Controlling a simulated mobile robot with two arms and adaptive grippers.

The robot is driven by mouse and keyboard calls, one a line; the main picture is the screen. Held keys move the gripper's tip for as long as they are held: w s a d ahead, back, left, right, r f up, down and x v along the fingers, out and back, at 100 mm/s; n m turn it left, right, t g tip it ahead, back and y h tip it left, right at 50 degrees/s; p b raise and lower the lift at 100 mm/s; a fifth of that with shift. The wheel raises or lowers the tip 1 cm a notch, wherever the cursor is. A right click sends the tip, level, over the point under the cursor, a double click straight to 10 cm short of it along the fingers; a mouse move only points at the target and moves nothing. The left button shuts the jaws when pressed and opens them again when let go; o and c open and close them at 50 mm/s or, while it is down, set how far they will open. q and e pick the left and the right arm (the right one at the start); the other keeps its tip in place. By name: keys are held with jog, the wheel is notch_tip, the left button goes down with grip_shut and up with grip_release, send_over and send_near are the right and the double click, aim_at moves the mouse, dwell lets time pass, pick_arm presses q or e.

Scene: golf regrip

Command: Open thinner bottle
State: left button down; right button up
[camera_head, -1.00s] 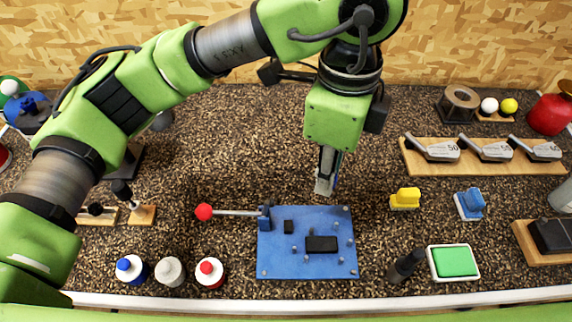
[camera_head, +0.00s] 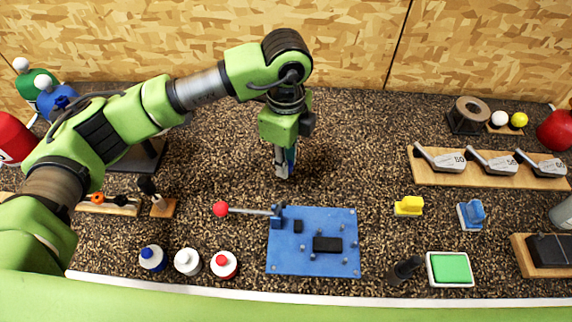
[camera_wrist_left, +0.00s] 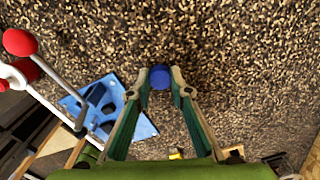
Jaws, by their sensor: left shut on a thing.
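My left gripper (camera_head: 284,172) hangs above the bare speckled counter, behind the blue plate. It also shows in the left wrist view (camera_wrist_left: 159,80), where its fingers are shut on a small round blue thing (camera_wrist_left: 159,74) like a cap. In the head view the fingers mostly hide that thing. Three small bottles stand at the front left: blue-topped (camera_head: 152,257), white-topped (camera_head: 188,261) and red-topped (camera_head: 224,264). A red container (camera_head: 14,139) is cut by the left edge, near a green one (camera_head: 36,82) and a blue one (camera_head: 56,98). I cannot tell which holds thinner. My right gripper is out of view.
The blue plate (camera_head: 290,262) carries a clamp with a red-knobbed lever (camera_head: 221,209). A yellow block (camera_head: 408,206), a blue block (camera_head: 472,214) and a green pad (camera_head: 450,268) lie right of it. Club heads rest on a wooden rack (camera_head: 430,178). The middle back counter is clear.

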pick_arm(q)
notch_tip(320, 180, down, 3)
jog(key=shift+r, duration=0.2)
jog(key=shift+f, duration=0.35)
jog(key=c, duration=2.2)
grip_release()
jog(key=shift+c, duration=0.2)
jog(key=o, duration=0.4)
